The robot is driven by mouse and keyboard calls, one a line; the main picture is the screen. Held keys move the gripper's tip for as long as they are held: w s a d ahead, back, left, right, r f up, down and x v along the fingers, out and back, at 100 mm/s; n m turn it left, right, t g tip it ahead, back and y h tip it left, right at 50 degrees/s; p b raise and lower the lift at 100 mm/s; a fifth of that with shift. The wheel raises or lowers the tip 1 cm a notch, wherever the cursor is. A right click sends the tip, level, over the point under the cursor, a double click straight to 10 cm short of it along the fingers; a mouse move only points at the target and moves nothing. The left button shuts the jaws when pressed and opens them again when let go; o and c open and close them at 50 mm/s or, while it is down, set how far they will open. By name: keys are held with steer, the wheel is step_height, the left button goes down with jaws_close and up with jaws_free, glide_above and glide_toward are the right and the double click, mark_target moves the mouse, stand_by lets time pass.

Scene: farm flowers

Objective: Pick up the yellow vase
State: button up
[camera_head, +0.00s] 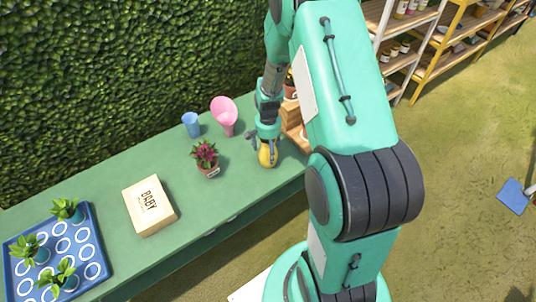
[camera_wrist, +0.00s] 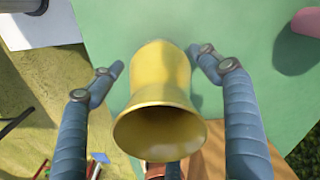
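The yellow vase (camera_head: 268,155) stands on the green table near its front edge, under my arm. In the wrist view the yellow vase (camera_wrist: 162,95) shows a flared, dark open mouth toward the camera and a narrower body. My gripper (camera_wrist: 155,62) is open, with one finger on each side of the vase. A gap shows on the left; the right fingertip is close to the vase, and I cannot tell whether it touches. In the head view my gripper (camera_head: 262,140) is at the vase, partly covering it.
On the green table (camera_head: 105,165) stand a blue cup (camera_head: 191,124), a pink vase (camera_head: 225,112), a potted red flower (camera_head: 206,160), a wooden box (camera_head: 150,206) and a blue tray (camera_head: 96,248) with small plants. A wooden crate (camera_head: 291,115) is right of the vase. A hedge (camera_head: 110,70) is behind.

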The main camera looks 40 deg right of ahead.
steer(key=c, duration=1)
steer(key=shift+r, duration=0.1)
steer(key=shift+r, duration=0.4)
steer(key=s+a+r+p, duration=0.1)
steer(key=s+a, duration=0.1)
steer(key=s, duration=0.3)
steer(key=s+a+r+p, duration=0.1)
steer(key=s, duration=0.4)
steer(key=s+a+r+p, duration=0.1)
steer(key=s+a+r, duration=0.1)
steer(key=s, duration=0.3)
steer(key=shift+a, duration=0.3)
